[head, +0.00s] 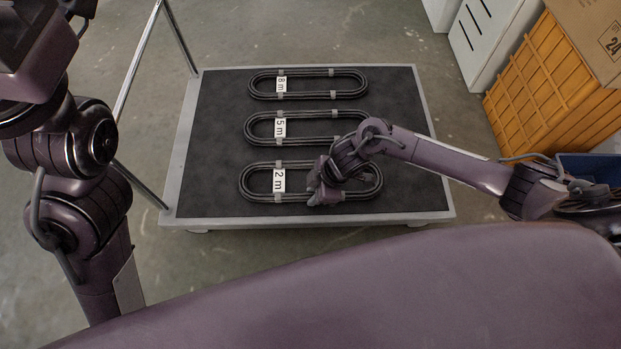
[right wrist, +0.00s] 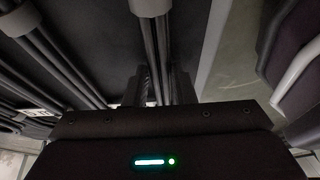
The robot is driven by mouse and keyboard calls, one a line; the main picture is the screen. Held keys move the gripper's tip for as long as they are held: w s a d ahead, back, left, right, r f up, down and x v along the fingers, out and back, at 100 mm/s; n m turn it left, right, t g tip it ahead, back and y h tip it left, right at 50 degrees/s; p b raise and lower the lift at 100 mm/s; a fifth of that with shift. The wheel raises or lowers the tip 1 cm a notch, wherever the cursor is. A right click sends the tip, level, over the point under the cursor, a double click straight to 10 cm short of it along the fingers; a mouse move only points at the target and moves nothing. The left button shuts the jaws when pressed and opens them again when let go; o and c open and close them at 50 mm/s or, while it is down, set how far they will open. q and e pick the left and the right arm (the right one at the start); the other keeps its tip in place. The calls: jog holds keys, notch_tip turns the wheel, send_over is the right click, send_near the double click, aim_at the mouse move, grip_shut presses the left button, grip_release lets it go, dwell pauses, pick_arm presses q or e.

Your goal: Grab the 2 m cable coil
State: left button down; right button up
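The 2 m cable coil (head: 262,199) is a long black oval loop with grey ties and a white "2 m" tag. It lies nearest me on the platform of a trolley (head: 400,206). My right gripper (head: 316,198) is at its near strand, right of the tag, hiding part of it. In the right wrist view the two dark fingers (right wrist: 161,88) stand on either side of a cable strand (right wrist: 158,50), which fills the gap between them; a grey tie shows just beyond. The coil looks flat on the platform. My left arm shows at the left, its gripper out of frame.
The 5 m coil (head: 310,141) and the 8 m coil (head: 310,97) lie behind in a row. The trolley's metal handle (head: 135,70) rises at left. An orange crate (head: 545,95), a cardboard box (head: 590,35) and a white cabinet (head: 485,40) stand at right.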

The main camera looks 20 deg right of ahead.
grip_shut()
